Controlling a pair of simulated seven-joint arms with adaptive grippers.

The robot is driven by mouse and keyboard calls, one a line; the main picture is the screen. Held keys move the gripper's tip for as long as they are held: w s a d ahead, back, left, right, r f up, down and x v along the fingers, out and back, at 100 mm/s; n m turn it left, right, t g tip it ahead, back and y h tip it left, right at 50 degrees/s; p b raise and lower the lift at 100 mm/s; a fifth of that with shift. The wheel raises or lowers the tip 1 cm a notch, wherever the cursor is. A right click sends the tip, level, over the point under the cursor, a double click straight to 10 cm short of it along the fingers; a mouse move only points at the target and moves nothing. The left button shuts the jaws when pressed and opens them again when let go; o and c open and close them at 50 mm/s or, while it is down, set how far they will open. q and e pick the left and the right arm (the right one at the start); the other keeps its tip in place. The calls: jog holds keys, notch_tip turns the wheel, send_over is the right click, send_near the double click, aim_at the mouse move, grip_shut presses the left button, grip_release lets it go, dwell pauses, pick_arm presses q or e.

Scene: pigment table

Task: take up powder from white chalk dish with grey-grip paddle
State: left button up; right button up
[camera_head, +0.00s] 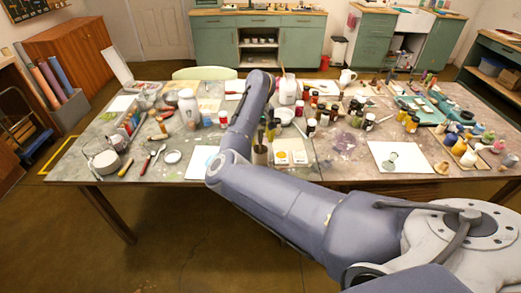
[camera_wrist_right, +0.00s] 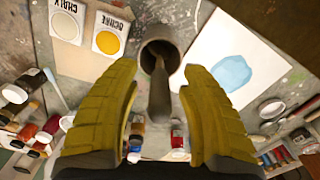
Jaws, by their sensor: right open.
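My right gripper (camera_wrist_right: 158,78) is open in the right wrist view, its yellow fingers on either side of a grey handle (camera_wrist_right: 159,98), apart from it. This looks like the paddle's grip, standing in a round holder cup (camera_wrist_right: 148,50); its lower end is hidden inside. The white chalk dish (camera_wrist_right: 66,22) sits on a card labelled CHALK, left of the cup, beside the ochre dish (camera_wrist_right: 110,40). In the head view the chalk dish (camera_head: 281,157) and cup (camera_head: 260,157) are near the table's front edge. My right arm hides much of that gripper there. My left gripper is not in view.
A white sheet with a blue patch (camera_wrist_right: 233,73) lies right of the cup. Several paint jars (camera_wrist_right: 33,130) crowd the wrist view's lower left. Jars and bottles fill the table's right half. A pot (camera_head: 106,162) stands at the front left.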

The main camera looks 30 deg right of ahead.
jog(key=shift+o, duration=0.3)
grip_shut()
jog(key=shift+r, duration=0.1)
notch_tip(320, 180, up, 20)
dwell(1.0)
jog(key=shift+f, duration=0.2)
dwell(0.5)
